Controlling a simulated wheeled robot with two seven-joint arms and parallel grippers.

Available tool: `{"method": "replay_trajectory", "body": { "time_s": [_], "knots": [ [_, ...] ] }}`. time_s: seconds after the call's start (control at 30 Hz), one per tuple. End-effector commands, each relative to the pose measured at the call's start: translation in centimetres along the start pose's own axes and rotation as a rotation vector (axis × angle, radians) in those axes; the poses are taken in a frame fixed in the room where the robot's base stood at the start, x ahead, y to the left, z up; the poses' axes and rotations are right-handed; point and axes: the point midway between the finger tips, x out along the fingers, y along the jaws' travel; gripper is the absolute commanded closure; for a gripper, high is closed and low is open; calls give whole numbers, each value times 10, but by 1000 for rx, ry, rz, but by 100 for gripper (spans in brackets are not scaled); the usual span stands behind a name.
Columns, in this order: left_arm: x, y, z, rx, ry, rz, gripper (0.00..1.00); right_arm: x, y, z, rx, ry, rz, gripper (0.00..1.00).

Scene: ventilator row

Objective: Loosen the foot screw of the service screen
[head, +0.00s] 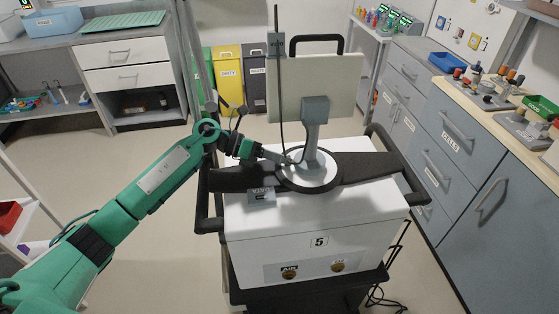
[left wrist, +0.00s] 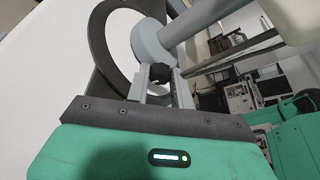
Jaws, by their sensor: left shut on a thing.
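The service screen (head: 343,90), a beige panel seen from behind, stands upright on a grey post (head: 313,130) with a round pale foot. The foot sits inside a black ring (head: 318,188) on top of the white ventilator cart. My left gripper (head: 288,159) reaches in from the left, low at the foot. In the left wrist view, its two grey fingers (left wrist: 160,86) are closed on the small dark foot screw (left wrist: 159,74) beside the post's grey base. The screw is mostly hidden between the fingers. My right gripper is not in view.
The white cart (head: 270,225), numbered 5, has black side handles (head: 203,190). A dark cable hangs down past the screen's left side. A grey counter with drawers (head: 445,165) stands at the right. Yellow and green bins (head: 229,75) stand behind. Floor to the left is clear.

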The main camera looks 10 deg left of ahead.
Motion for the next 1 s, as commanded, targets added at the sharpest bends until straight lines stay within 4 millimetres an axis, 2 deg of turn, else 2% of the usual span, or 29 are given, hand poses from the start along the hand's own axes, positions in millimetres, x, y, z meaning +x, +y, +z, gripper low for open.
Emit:
{"method": "replay_trajectory", "body": {
  "time_s": [0.3, 0.83, 0.87, 0.93, 1.0],
  "knots": [
    [0, 2, 0, -105, -2, -42, 99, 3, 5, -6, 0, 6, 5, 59],
    [0, 2, 1, -124, -2, -50, 99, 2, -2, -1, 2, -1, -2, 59],
    [0, 2, 1, -124, -2, -50, 71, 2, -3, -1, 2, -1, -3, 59],
    [0, 2, 0, -123, -2, -50, 57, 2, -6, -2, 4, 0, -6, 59],
    [0, 2, 0, -123, -1, -50, 55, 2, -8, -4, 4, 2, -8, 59]
  ]
}}
